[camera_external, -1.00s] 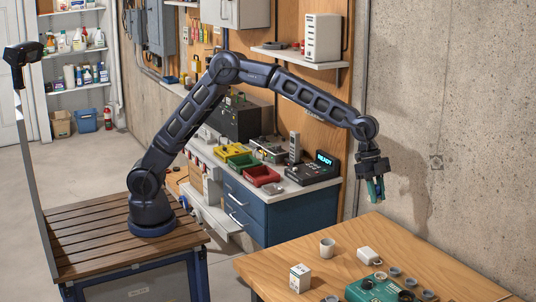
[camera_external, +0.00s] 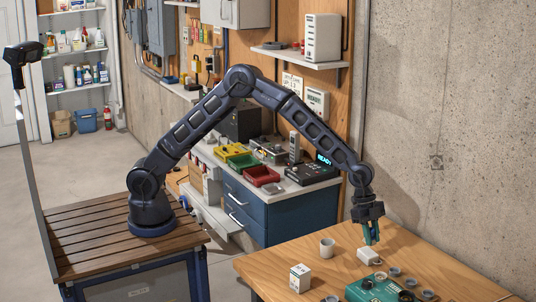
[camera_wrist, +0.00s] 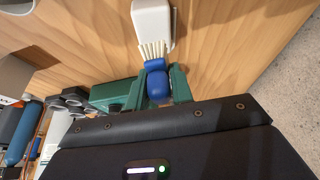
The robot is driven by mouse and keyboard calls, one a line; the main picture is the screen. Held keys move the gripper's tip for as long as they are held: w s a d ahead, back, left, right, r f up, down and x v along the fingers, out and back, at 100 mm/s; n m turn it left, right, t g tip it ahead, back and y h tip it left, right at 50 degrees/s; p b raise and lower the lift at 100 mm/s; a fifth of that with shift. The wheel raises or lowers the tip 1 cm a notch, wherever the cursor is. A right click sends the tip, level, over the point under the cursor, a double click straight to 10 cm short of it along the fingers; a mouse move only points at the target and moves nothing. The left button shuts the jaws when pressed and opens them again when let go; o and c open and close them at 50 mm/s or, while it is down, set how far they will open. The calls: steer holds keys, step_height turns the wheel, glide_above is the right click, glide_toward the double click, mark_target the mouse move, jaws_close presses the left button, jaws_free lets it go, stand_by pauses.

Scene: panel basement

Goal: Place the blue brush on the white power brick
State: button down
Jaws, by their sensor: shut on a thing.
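The blue brush (camera_wrist: 156,80) with pale bristles is between my gripper's green fingers in the wrist view. My gripper (camera_external: 371,239) is shut on it, just above the wooden table in the outside view. The white power brick (camera_external: 368,256) lies on the table under the fingertips. In the wrist view the power brick (camera_wrist: 152,18) shows at the top, with the bristle end in front of its near end. I cannot tell whether the brush touches it. The brush is too small to make out in the outside view.
On the wooden table (camera_external: 290,254), a pale cup (camera_external: 327,248) and a small white box (camera_external: 300,278) stand left of the power brick. A green device (camera_external: 375,289) and several small round cups are near the front right. Bare wood lies toward the back corner.

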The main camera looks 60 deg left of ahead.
steer(key=shift+f, duration=1.75)
steer(key=c, duration=1.2)
jaws_free()
steer(key=shift+f, duration=0.1)
